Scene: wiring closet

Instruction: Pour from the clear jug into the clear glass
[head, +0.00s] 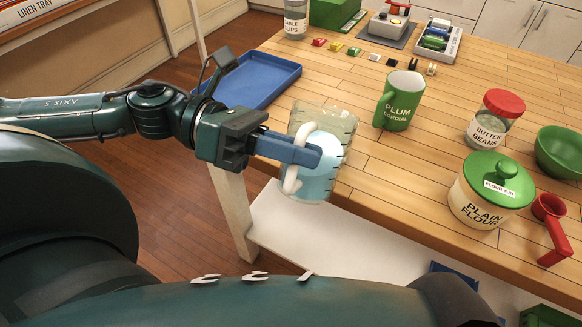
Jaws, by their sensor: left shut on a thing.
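The clear jug (341,134) has dark graduation marks, a white handle and pale blue liquid inside. It is at the table's near left edge, looking roughly upright. My left gripper (304,152) comes in from the left and is shut on the jug's handle, with its blue fingers across the front of the jug. I cannot tell whether the jug's base touches the table. No clear glass can be made out in the head view. My right gripper is not in view.
A green "Plum Cordial" mug (401,101) stands close right of the jug. A blue tray (262,79) lies behind my left gripper. A butter beans jar (494,119), plain flour pot (487,199), red scoop (551,229) and green bowl (562,152) stand farther right. Table between mug and flour pot is clear.

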